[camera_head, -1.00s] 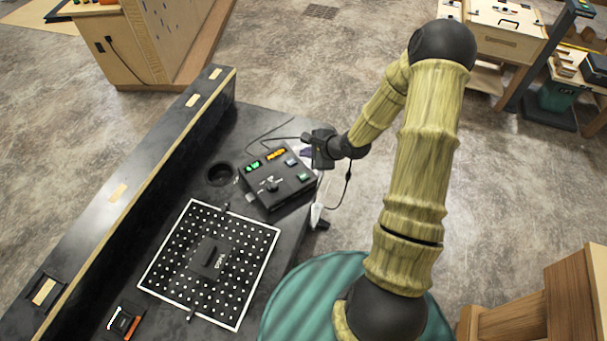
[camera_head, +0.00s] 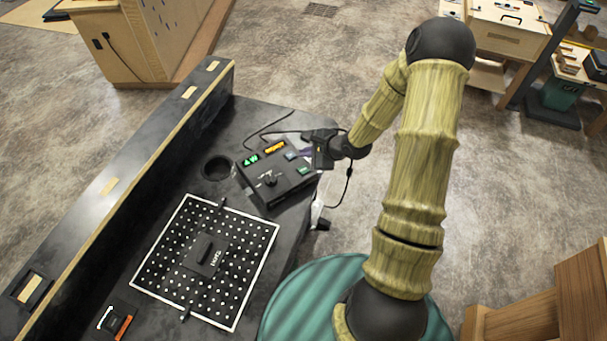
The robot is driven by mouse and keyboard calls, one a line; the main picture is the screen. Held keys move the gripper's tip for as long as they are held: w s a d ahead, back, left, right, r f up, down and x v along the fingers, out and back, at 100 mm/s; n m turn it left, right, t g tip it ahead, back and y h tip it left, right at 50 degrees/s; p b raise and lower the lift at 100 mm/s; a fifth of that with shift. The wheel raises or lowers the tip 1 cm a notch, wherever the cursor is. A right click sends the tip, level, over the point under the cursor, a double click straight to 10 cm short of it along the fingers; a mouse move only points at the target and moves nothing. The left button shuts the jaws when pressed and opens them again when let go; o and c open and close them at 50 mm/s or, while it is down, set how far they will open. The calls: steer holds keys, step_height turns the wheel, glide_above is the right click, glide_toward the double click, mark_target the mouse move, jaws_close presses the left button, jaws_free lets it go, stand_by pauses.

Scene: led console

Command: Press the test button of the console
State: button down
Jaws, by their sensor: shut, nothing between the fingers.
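The console (camera_head: 283,190) is a black box on the dark bench. Its top carries a lit green display (camera_head: 250,160), a lit orange display (camera_head: 275,147), a black knob (camera_head: 270,179), a bluish button (camera_head: 290,155) and a green button (camera_head: 304,170). The labels are too small to read, so I cannot tell which is the test button. My gripper (camera_head: 320,160) is shut and empty at the console's right end, close to the two buttons. I cannot tell whether it touches the console. Its fingertips are hard to make out.
A white-framed perforated plate (camera_head: 180,245) with a black block (camera_head: 207,254) lies in front of the console. A round hole (camera_head: 217,168) is to its left. A long raised ledge (camera_head: 120,185) runs along the bench's left side. Cables lie behind the console.

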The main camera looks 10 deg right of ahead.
mark_target(307, 171)
step_height(307, 171, down, 3)
steer(key=b, duration=0.3)
steer(key=shift+f, duration=0.15)
steer(key=shift+f+b, duration=0.35)
steer(key=shift+f, duration=0.6)
steer(key=shift+f, duration=0.1)
stand_by(1.0)
steer(key=shift+f, duration=0.3)
steer(key=shift+f, duration=0.45)
stand_by(0.9)
steer(key=shift+r+p, duration=0.1)
steer(key=shift+p, duration=0.2)
steer(key=shift+r+p, duration=0.8)
steer(key=shift+p, duration=0.25)
